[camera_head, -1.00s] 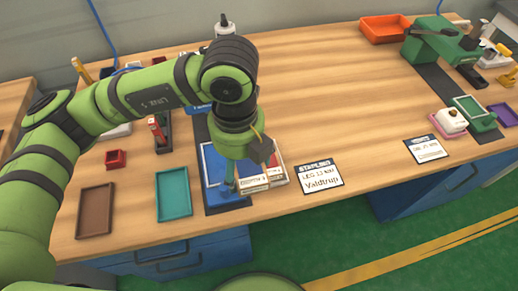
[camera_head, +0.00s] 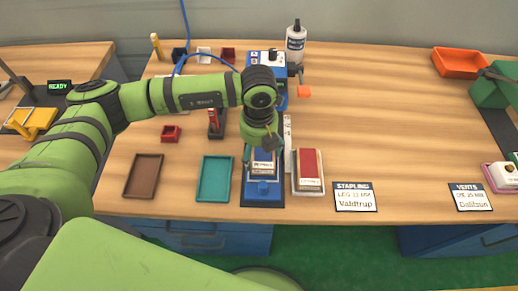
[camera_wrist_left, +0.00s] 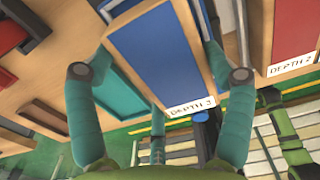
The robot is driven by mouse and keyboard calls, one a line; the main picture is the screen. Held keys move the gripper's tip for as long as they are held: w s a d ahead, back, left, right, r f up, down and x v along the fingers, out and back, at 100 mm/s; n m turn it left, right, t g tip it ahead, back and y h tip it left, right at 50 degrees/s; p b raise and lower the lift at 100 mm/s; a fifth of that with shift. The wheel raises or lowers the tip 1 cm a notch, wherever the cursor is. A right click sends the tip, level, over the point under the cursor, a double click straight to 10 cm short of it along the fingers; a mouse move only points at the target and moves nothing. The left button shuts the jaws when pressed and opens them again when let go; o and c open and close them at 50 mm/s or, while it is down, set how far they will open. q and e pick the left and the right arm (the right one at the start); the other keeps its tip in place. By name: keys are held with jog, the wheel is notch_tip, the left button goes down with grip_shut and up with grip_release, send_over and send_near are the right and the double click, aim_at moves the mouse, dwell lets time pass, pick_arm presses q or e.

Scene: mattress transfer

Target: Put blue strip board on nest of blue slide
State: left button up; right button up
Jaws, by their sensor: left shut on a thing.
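In the head view my left gripper (camera_head: 262,150) is over the blue slide (camera_head: 263,192), with the blue board (camera_head: 263,168) below the wrist. I cannot tell whether the board touches the nest. My right gripper is not in view.
A red-topped board (camera_head: 309,168) sits in a pale tray just right of the slide. A teal tray (camera_head: 215,180) and a brown tray (camera_head: 144,176) lie to its left. A blue machine (camera_head: 270,65) and a bottle (camera_head: 296,42) stand behind. The table's middle right is clear.

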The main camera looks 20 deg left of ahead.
aim_at(259, 150)
pick_arm(q)
jog(key=shift+f, duration=0.7)
jog(key=shift+f, duration=0.1)
jog(key=shift+f, duration=0.15)
jog(key=o, duration=1.1)
jog(key=shift+d+r, duration=0.1)
jog(key=shift+r, duration=0.3)
notch_tip(259, 150, up, 12)
jog(key=b, duration=0.1)
jog(key=shift+f+b, duration=0.15)
jog(key=shift+b, duration=0.25)
